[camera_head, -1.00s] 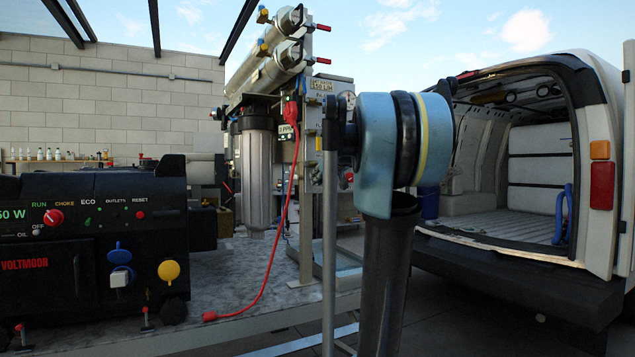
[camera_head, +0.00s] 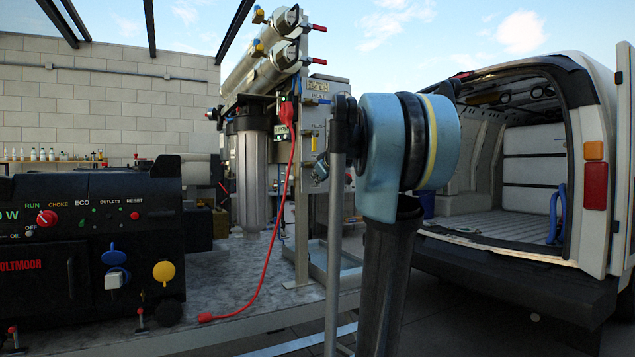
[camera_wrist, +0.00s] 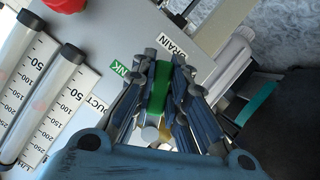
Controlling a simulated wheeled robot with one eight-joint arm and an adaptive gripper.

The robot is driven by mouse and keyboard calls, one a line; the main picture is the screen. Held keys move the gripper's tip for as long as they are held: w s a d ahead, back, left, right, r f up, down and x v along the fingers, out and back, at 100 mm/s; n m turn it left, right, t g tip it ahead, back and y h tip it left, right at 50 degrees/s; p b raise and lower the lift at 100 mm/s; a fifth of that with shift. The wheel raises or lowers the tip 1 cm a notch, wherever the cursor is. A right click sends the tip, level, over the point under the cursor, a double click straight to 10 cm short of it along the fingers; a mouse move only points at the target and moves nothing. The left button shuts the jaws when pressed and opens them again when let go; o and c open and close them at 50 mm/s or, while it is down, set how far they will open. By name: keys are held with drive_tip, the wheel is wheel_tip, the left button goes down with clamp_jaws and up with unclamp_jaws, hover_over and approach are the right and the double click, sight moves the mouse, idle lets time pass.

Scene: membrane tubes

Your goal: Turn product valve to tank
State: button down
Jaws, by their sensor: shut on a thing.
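In the wrist view the product valve's green handle (camera_wrist: 160,85) stands out from a light grey panel (camera_wrist: 110,35). Labels beside it read in part "NK" (camera_wrist: 121,69), "DUCT" (camera_wrist: 97,105) and "DRAIN" (camera_wrist: 175,45). My gripper (camera_wrist: 164,68) has its dark ribbed fingers on both sides of the green handle and is shut on it. The fingers hide part of the handle and the valve body. In the head view my arm covers part of the panel area, and I cannot make out the handle there.
Two clear flow tubes (camera_wrist: 45,100) and a red knob (camera_wrist: 65,3) are left of my gripper in the wrist view. In the head view a red cable (camera_head: 270,250) hangs by the skid, a generator (camera_head: 90,240) stands left, and an open van (camera_head: 530,190) stands right.

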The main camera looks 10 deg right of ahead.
idle(0.3)
drive_tip(key=c, duration=1.6)
unclamp_jaws()
drive_tip(key=shift+o, duration=0.2)
drive_tip(key=shift+s, duration=0.1)
drive_tip(key=v, duration=1.1)
drive_tip(key=shift+s, duration=0.35)
